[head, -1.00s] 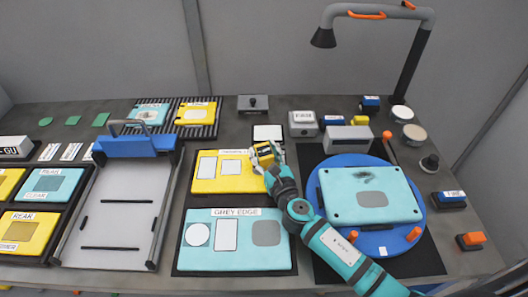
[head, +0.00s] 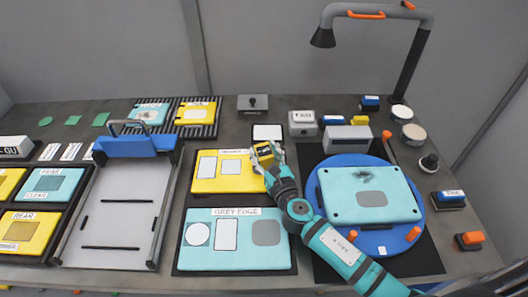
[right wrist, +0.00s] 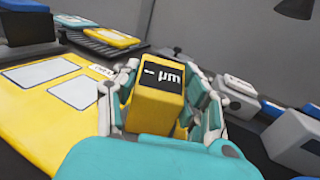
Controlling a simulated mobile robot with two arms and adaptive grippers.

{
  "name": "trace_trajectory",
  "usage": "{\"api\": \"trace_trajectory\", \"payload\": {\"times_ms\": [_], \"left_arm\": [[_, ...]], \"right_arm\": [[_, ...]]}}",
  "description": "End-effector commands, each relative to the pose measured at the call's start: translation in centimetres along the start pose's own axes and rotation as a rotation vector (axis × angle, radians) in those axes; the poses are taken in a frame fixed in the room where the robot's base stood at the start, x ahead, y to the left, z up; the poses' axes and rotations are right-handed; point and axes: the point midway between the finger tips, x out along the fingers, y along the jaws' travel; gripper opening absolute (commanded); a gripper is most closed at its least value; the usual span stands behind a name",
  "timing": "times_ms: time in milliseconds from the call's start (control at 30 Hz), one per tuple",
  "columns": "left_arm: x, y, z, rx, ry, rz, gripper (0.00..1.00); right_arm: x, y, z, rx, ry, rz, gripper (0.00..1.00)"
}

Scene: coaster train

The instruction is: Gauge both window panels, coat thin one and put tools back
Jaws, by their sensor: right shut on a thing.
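My right gripper (head: 267,157) is shut on a yellow gauge (right wrist: 158,105) at the right edge of the yellow panel. The gauge's dark display reads "-- µm" in the right wrist view. The yellow panel (head: 205,185) has two pale window patches and lies on a dark mat. Whether the gauge touches it I cannot tell. My left gripper is not in view.
A teal panel with a dark smudge (head: 370,178) lies on a blue turntable (head: 382,240) at right. A grey frame with a blue clamp bar (head: 135,147) stands at left. Small boxes and blocks line the back right. A lamp (head: 323,38) arches over the back right.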

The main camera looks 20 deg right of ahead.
Motion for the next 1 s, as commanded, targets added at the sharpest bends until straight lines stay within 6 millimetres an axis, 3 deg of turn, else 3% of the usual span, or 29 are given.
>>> {"api": "trace_trajectory", "payload": {"times_ms": [433, 467, 600, 667, 1000], "left_arm": [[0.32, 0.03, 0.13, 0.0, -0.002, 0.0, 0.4], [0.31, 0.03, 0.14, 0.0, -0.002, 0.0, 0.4], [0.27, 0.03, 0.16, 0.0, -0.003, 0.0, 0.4], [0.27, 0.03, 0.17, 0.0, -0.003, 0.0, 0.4], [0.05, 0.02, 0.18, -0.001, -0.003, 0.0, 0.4]], "right_arm": [[0.03, 0.0, -0.29, 0.0, -0.001, 0.0, 0.0], [0.03, 0.0, -0.28, 0.0, -0.001, 0.0, 0.44], [0.02, 0.0, -0.25, 0.0, -0.001, 0.0, 0.62], [0.02, 0.0, -0.27, 0.0, -0.001, 0.0, 0.7], [-0.01, 0.0, -0.13, 0.0, 0.001, 0.0, 0.7]]}}
